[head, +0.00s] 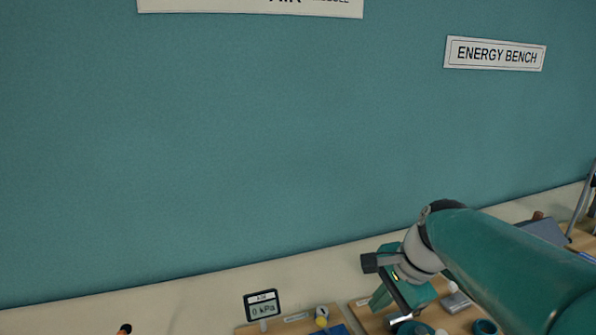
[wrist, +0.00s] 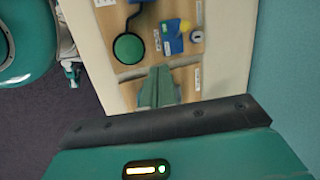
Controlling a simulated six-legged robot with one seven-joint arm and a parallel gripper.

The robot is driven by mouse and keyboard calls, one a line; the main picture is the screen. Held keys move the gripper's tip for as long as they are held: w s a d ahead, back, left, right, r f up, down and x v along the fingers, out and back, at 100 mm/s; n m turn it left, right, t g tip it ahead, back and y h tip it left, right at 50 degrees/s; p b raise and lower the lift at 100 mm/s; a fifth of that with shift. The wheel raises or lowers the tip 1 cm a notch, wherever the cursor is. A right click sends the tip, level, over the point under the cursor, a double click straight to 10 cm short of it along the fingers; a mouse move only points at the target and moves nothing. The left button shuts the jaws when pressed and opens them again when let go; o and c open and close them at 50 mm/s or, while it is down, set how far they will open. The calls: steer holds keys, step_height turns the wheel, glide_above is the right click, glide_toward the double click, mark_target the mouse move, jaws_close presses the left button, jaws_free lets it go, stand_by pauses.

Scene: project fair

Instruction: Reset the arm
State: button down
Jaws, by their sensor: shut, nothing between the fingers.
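My gripper (wrist: 158,70) shows in the wrist view with its two green fingers together and nothing between them. The fingers point over a wooden board. In the head view my teal arm comes in from the lower right, and my gripper (head: 378,302) is above the table near the wall. Part of the gripper hides what lies behind it there.
A pale table (head: 150,305) runs along a teal wall. A display reading 0 kPa (head: 262,305) stands left of my gripper. The wrist view shows a green round pad (wrist: 128,48) and a blue block (wrist: 171,37) on the board. The air above the table's left part is clear.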

steer(key=s+f+n+t+h, duration=0.1)
steer(key=s+n+t+h, duration=0.1)
steer(key=s+n, duration=1.1)
steer(key=shift+s+a+f+t+h, duration=0.2)
steer(key=shift+f+t+h, duration=0.2)
steer(key=shift+h, duration=0.4)
steer(key=shift+s, duration=0.1)
